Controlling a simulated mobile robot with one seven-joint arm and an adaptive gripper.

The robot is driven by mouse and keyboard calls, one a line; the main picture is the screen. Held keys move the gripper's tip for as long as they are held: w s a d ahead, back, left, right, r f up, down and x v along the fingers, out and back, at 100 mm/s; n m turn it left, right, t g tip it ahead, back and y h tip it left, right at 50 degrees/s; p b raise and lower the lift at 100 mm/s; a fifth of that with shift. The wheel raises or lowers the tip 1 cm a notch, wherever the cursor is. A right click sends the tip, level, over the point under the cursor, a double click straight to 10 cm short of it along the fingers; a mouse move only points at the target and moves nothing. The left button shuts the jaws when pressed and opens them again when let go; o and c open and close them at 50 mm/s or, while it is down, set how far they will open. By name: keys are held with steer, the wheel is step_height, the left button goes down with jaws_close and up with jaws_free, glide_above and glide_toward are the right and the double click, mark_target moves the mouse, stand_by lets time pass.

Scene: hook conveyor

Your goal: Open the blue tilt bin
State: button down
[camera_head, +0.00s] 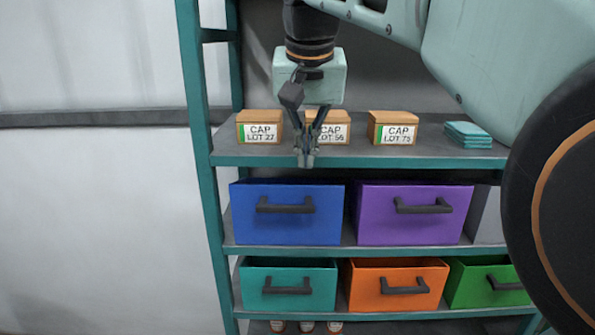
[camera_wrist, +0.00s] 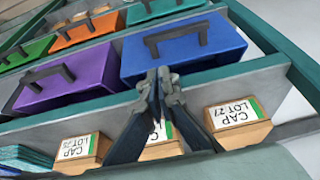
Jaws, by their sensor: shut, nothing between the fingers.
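The blue tilt bin (camera_head: 287,228) sits at the left of the shelf row below the boxes. Its dark bar handle (camera_head: 285,205) runs across the upper front face. A thin strip of its top shows under the shelf above, and its front stands much like the purple bin's. My gripper (camera_head: 305,158) is shut and empty, pointing down above and in front of the bin, apart from the handle in the head view. In the wrist view the closed fingertips (camera_wrist: 160,76) overlap the edge of the blue bin (camera_wrist: 190,58), near its handle (camera_wrist: 175,38); contact cannot be told.
A purple bin (camera_head: 412,226) stands right of the blue one. Teal (camera_head: 288,303), orange (camera_head: 397,303) and green (camera_head: 485,298) bins fill the row below. Labelled cardboard boxes (camera_head: 259,127) stand on the shelf above, behind my gripper. A teal post (camera_head: 200,150) borders the left.

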mark_target(307, 195)
steer(key=x, duration=0.6)
steer(key=s+x, duration=0.1)
steer(key=x, duration=0.2)
steer(key=shift+w+d+f+b, duration=0.2)
steer(key=shift+f+b, duration=0.15)
steer(key=shift+f, duration=0.2)
steer(key=shift+s+f+b, duration=0.1)
steer(key=shift+f+b, duration=0.05)
steer(key=shift+b, duration=0.35)
